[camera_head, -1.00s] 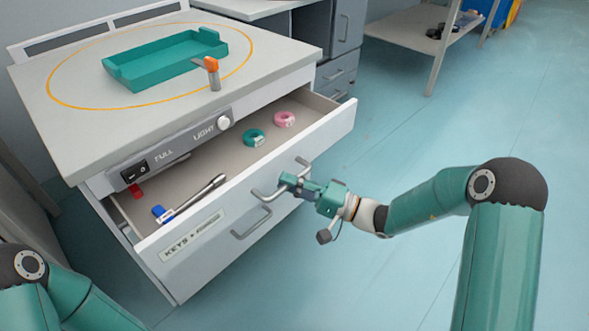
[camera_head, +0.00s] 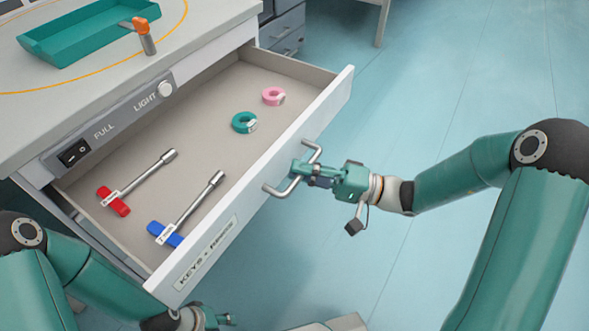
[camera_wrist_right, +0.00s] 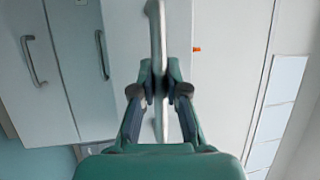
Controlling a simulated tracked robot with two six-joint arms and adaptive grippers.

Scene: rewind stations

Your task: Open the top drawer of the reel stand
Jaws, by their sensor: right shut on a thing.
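The top drawer (camera_head: 202,125) of the reel stand (camera_head: 110,110) is pulled well out, its inside open to view. Its metal handle (camera_head: 281,189) is on the white front panel, near a "KEYS" label (camera_head: 207,250). My right gripper (camera_head: 303,169) is shut on the handle from the front right. In the right wrist view, the fingers (camera_wrist_right: 160,85) close on the handle bar (camera_wrist_right: 157,45) from both sides. My left gripper (camera_head: 218,319) shows only partly at the bottom edge, below the drawer front and apart from it; its finger gap is not clear.
In the drawer lie a red-handled tool (camera_head: 113,202), a blue-handled tool (camera_head: 164,235), a teal ring (camera_head: 244,123) and a pink ring (camera_head: 273,96). On the stand top are a teal tray (camera_head: 75,43) and an orange-topped grey post (camera_head: 147,38). Floor to the right is clear.

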